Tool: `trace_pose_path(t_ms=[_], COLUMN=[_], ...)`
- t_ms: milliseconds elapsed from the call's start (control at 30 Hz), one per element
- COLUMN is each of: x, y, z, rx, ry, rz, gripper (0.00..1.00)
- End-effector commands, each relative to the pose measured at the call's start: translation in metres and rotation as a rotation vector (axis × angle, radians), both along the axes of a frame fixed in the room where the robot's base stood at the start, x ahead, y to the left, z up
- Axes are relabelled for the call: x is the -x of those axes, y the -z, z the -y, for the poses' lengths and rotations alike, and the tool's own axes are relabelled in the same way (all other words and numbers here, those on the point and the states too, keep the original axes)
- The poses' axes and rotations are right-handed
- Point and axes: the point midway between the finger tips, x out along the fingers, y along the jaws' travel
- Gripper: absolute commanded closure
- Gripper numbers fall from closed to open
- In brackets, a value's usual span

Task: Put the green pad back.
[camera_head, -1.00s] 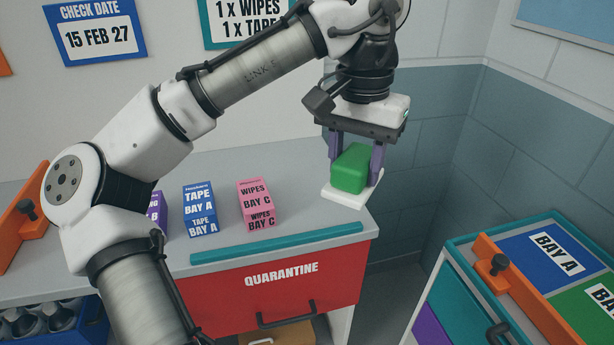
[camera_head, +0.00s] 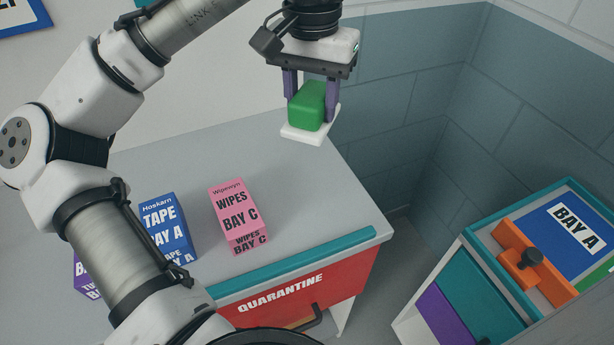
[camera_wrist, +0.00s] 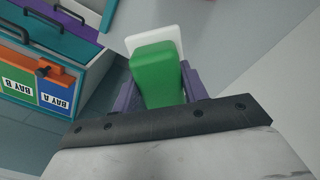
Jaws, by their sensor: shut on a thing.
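The green pad (camera_head: 308,106) is a rounded green block with a flat white plate (camera_head: 305,138) at its lower end. My gripper (camera_head: 311,98) is shut on it, with one purple finger on each side. The pad and plate are in the air near the back right of the grey counter, apart from other things. In the wrist view the pad (camera_wrist: 158,75) sits between the fingers with the white plate (camera_wrist: 172,45) beyond it. The inner finger faces are partly hidden by the pad.
On the counter (camera_head: 300,185) stand a pink WIPES box (camera_head: 236,210), a blue TAPE box (camera_head: 163,222) and a purple box (camera_head: 85,275) partly behind my arm. A red QUARANTINE drawer (camera_head: 350,285) is below. At right is a cabinet with a BAY A panel (camera_head: 570,235) and an orange bar (camera_head: 530,258).

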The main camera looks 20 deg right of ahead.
Motion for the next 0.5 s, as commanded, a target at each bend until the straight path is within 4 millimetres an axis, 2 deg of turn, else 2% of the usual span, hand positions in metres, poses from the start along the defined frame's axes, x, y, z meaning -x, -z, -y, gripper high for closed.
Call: trace_pose_path(t_ms=[33,300,500], x=[0.001,0.001,0.000], y=[0.015,0.086,0.125], z=[0.000,-0.001,0.000], rx=[0.002,-0.002,-0.001], ry=[0.003,-0.001,-0.001], rz=[-0.007,-0.004,-0.002], gripper=[0.81,0.81,0.81])
